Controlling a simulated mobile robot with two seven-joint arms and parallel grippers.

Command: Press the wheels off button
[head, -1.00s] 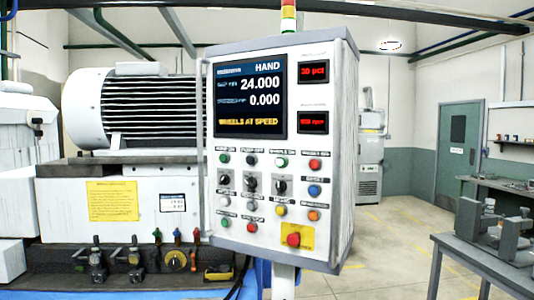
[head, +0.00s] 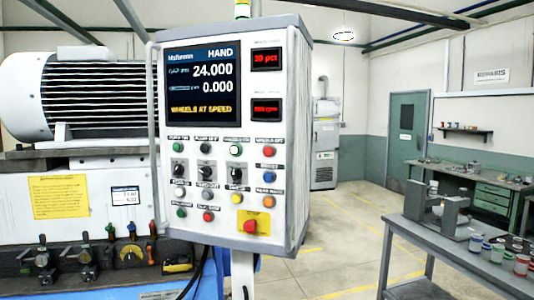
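The control panel (head: 226,135) is a white upright box in the head view, left of centre. Its screen (head: 203,84) reads HAND, 24.000, 0.000 and WHEELS AT SPEED. In the top button row, a red button (head: 269,153) sits at the right end, with a small blurred label above it that I cannot read surely. Neither of my grippers is in view.
A red mushroom button (head: 250,226) on a yellow plate sits low on the panel. Knobs and coloured buttons lie between. The grinder (head: 80,180) stands at left. A grey table (head: 450,244) with a fixture and small pots stands at right. Open floor (head: 345,240) lies between.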

